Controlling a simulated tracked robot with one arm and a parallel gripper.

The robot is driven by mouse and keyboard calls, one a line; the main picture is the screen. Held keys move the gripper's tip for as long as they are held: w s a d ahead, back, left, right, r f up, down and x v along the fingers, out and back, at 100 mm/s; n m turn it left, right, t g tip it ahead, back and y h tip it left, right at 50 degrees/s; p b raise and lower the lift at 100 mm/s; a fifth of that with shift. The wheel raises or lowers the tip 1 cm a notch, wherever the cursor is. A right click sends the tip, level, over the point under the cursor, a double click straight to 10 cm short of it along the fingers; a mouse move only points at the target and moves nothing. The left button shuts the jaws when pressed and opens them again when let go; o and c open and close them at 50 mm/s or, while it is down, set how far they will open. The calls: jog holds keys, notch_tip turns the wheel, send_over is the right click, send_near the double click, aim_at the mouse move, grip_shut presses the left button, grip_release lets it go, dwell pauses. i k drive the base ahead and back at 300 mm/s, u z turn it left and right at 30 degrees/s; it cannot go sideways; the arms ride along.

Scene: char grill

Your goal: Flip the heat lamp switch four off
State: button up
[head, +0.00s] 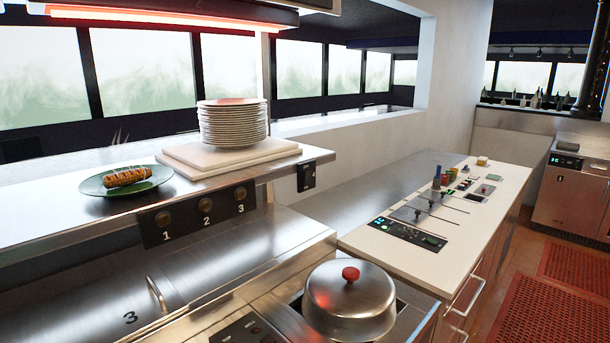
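A black panel (197,217) on the shelf's front edge carries three round knobs marked 1, 2 and 3. A separate small black switch box (307,176) is fixed to the shelf edge farther right; its marking is too small to read, so I cannot tell if it is switch four or which way it is set. The heat lamp (150,18) glows red-orange along the top left. My gripper is not in view.
The steel shelf (85,225) holds a green plate (95,187) with grilled food and a white plate stack (232,125) on a board. A domed lid (345,300) with a red knob stands below. A white counter (470,238) extends right; red mats (545,312) cover the floor.

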aim_at(307, 174)
jog(key=k, duration=1.25)
jog(key=z, duration=0.55)
jog(key=i, duration=2.4)
jog(key=u, duration=0.85)
